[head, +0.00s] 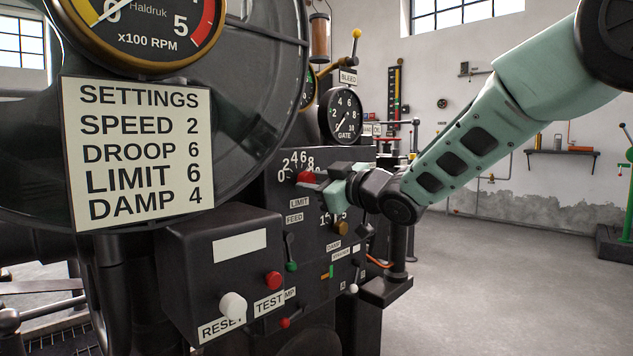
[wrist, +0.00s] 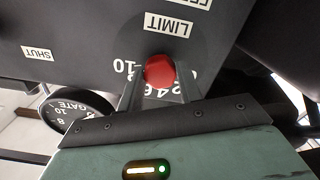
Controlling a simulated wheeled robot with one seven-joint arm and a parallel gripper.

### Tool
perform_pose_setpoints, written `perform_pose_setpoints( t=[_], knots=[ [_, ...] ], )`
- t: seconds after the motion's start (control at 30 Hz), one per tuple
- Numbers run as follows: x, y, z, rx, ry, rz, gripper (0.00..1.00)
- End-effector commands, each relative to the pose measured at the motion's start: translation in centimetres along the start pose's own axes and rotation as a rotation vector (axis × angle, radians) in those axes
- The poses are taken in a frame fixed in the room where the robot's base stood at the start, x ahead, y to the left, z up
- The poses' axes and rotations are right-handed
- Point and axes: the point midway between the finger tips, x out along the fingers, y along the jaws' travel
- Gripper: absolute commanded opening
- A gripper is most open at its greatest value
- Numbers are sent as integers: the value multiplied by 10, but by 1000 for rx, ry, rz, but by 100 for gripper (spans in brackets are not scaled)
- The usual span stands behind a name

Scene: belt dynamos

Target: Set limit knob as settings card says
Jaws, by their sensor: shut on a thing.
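The settings card (head: 137,152) hangs at the left in the head view and reads SPEED 2, DROOP 6, LIMIT 6, DAMP 4. The red limit knob (head: 306,177) is on the dark panel above its LIMIT label (head: 299,203), with scale numbers around it. In the wrist view the knob (wrist: 159,71) sits between my fingers, near the upside-down LIMIT label (wrist: 168,25). My gripper (wrist: 157,88) is shut on the knob from its two sides; it also shows in the head view (head: 318,179). I cannot make out the knob's pointer, and my fingers cover part of the scale.
Below the knob are a brass knob (head: 341,228) and a green-tipped lever (head: 291,266). A box with a white RESET knob (head: 233,305) and a red TEST knob (head: 273,280) juts out at the front left. The GATE gauge (head: 342,115) stands above. Open floor lies right.

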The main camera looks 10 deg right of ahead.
Motion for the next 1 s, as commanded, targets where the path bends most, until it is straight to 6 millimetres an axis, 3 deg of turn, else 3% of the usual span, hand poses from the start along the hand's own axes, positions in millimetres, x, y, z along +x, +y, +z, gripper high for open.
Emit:
perform_pose_setpoints(
  t=[0.5,1.0],
  knots=[
    [0,1,1,-445,2,2,13],
    [0,3,-1,-624,1,4,13]
  ],
)
